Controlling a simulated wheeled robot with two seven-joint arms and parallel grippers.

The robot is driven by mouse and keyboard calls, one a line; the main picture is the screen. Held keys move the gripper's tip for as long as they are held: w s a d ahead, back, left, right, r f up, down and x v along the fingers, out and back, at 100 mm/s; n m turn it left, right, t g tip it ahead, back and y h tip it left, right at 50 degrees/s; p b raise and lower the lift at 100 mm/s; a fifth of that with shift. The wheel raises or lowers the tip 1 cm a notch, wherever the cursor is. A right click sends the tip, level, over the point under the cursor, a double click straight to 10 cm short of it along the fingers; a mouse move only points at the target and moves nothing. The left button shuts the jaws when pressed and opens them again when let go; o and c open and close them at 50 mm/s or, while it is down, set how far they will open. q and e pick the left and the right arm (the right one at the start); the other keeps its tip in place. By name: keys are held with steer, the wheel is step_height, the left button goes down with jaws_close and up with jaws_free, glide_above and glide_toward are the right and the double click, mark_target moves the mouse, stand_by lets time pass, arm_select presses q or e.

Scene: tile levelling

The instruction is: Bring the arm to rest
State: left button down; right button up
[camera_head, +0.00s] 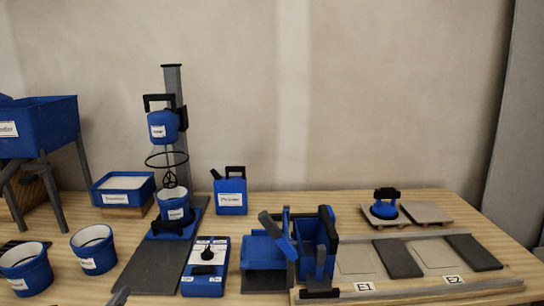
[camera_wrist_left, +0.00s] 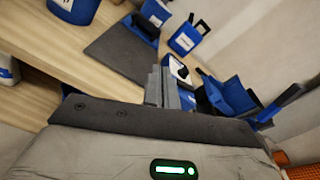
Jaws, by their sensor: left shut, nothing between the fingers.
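My left gripper (camera_head: 120,297) shows only as a small grey tip at the bottom edge of the head view, left of the middle. In the left wrist view my left gripper's fingers (camera_wrist_left: 163,85) are together with nothing between them, apart from the bench things beyond. The rest of the left arm is outside the head view. My right gripper is in neither view.
The wooden bench (camera_head: 80,212) holds a mixer stand (camera_head: 174,85), blue buckets (camera_head: 94,249), a jug (camera_head: 230,196), a blue control box (camera_head: 205,266), a blue rack (camera_head: 264,250) and a tile frame (camera_head: 400,298) with grey tiles (camera_head: 398,258). A wall stands behind.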

arm_select(q)
steer(key=s+d+f+n+g+h+p, duration=0.1)
steer(key=s+d+n+g+h+p, duration=0.1)
steer(key=s+d+n, duration=0.7)
steer(key=s+d+f+n+g+h+p, duration=0.1)
steer(key=s+d+n+g+p, duration=0.3)
steer(key=s+d+n, duration=0.5)
steer(key=s+n+p, duration=0.1)
steer(key=s+n, duration=0.2)
steer(key=n, duration=0.7)
steer(key=shift+n+h, duration=0.3)
steer(key=shift+h, duration=0.1)
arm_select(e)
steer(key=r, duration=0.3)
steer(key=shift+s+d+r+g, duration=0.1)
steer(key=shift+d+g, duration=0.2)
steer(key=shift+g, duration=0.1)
